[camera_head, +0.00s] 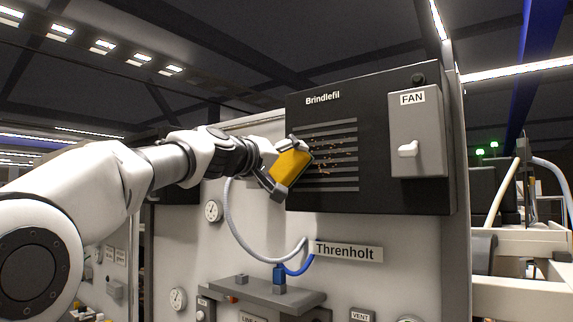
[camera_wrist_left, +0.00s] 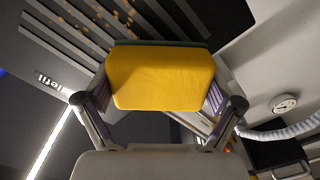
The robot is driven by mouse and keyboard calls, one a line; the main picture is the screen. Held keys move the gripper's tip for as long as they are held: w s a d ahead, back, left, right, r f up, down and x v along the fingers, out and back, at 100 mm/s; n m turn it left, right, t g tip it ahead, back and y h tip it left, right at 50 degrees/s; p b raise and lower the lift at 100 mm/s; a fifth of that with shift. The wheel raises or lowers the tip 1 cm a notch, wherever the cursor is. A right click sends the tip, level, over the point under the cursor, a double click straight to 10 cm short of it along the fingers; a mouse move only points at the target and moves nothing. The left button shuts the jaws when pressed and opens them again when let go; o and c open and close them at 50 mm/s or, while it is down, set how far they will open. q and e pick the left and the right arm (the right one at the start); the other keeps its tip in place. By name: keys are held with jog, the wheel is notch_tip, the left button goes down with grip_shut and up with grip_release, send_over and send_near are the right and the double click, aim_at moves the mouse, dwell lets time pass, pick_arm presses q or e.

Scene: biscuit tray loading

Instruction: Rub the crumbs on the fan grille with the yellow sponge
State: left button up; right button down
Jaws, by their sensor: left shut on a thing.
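The yellow sponge (camera_head: 290,167) is held in my left gripper (camera_head: 284,170), at the left side of the fan grille (camera_head: 335,186). In the left wrist view the sponge (camera_wrist_left: 160,78) sits between the two fingers of the gripper (camera_wrist_left: 158,105), with a dark edge along its far side. Orange-brown crumbs (camera_head: 334,153) are scattered over the grille's slats, to the right of the sponge. Some crumbs (camera_wrist_left: 127,14) also show beyond the sponge in the left wrist view. I cannot tell whether the sponge touches the grille. My right gripper is not in view.
A grey FAN switch box (camera_head: 416,150) stands out on the black Brindlefil panel (camera_head: 376,100), right of the grille. A pale hose (camera_head: 240,243) hangs below my left gripper. A grey shelf (camera_head: 255,293) juts out below the Threnholt label (camera_head: 346,252).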

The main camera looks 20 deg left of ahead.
pick_arm(q)
jog(key=shift+p+x, duration=0.6)
jog(key=shift+x, duration=0.45)
jog(key=shift+s+d, duration=0.1)
